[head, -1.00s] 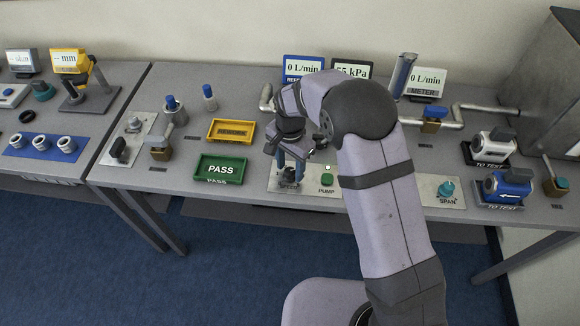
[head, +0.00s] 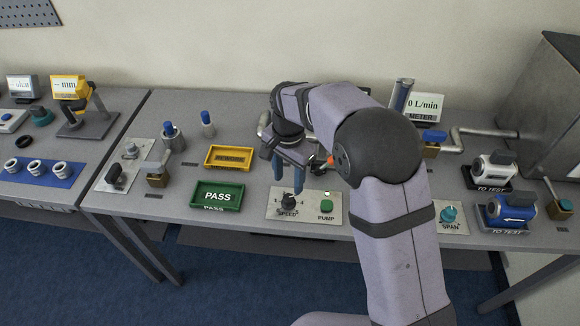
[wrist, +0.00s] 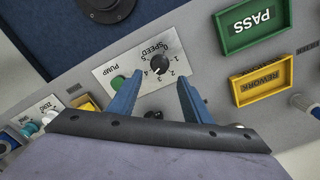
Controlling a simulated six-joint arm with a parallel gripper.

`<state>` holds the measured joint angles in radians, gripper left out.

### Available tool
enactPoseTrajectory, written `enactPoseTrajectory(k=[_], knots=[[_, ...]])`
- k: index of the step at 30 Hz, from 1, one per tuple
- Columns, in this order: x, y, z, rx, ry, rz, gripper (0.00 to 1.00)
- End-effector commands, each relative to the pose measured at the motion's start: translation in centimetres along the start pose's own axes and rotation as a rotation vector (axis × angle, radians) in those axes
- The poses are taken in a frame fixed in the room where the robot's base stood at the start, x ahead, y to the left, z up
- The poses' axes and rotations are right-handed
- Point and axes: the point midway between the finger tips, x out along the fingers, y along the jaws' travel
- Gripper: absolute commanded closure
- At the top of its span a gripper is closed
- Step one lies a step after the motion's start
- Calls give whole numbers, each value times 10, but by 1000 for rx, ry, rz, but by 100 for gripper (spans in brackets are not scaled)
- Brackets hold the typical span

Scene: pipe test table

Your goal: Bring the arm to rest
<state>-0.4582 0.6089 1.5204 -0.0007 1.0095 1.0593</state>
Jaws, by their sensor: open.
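My gripper (head: 287,180) is open and empty. It hangs just above and behind the speed and pump panel (head: 272,207), with its two blue fingers pointing down. In the wrist view the fingers (wrist: 155,97) stand apart, with the black speed knob (wrist: 159,64) showing between and beyond them. The knob also shows in the head view (head: 288,202), free of the fingers. The green pump button (head: 326,205) is to the right of the knob. My arm crosses the right middle of the head view and hides part of the table behind it.
A green PASS tray (head: 217,196) and a yellow REWORK tray (head: 229,157) lie left of my gripper. A meter display (head: 425,106), pipes (head: 485,131) and two TO TEST valves, one white (head: 494,167) and one blue (head: 510,208), stand to the right. A grey box (head: 555,100) stands far right.

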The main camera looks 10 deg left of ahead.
Motion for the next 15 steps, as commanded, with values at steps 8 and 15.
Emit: enactPoseTrajectory(k=[8, 15], knots=[[0, 0, 0, -56, 0, 0, 55], [2, -10, -6, -369, 32, -38, 55]])
